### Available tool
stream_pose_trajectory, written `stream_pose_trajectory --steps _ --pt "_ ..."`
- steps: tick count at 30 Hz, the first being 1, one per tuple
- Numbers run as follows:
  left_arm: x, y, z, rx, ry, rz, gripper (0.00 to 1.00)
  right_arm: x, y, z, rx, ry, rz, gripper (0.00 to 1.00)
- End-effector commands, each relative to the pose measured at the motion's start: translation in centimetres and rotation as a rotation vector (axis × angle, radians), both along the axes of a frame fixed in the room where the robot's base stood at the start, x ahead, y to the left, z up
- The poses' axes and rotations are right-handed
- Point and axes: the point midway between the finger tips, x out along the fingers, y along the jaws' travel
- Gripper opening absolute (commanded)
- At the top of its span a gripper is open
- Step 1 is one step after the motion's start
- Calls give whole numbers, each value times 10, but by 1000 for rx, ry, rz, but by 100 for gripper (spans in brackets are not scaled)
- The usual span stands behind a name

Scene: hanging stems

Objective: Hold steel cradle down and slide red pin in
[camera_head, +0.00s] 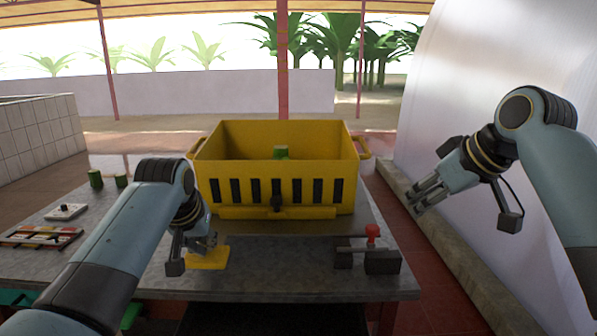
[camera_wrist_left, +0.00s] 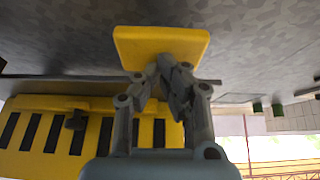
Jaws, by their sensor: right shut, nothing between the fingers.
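A yellow plate (camera_head: 207,259) lies flat near the front of the table, with a grey metal piece on it that may be the steel cradle; the plate also shows in the left wrist view (camera_wrist_left: 160,42). My left gripper (camera_head: 205,241) is down at this grey piece (camera_wrist_left: 164,64), its fingers on either side; whether they clamp it is unclear. A thin rod sticks out beside the fingers. The red pin (camera_head: 372,231) shows its red head above dark grey blocks at the table's front right; its lower part is hidden. My right gripper (camera_head: 419,199) is shut and empty, right of the table.
Green cylinders (camera_head: 96,178), a white device (camera_head: 66,211) and a coloured tray (camera_head: 40,237) are at left. A white curved wall (camera_head: 500,90) rises at right. The table front between plate and blocks is clear.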

Motion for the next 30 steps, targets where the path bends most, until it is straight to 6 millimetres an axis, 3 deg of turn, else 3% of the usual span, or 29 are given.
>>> stream_pose_trajectory --steps 5,30 --pt "-1 0 0 0 4 0 0 0 0 0 0 0 0 0" --pt "0 0 57 0 -1 0 0 0 0 0 0 0 0 0"
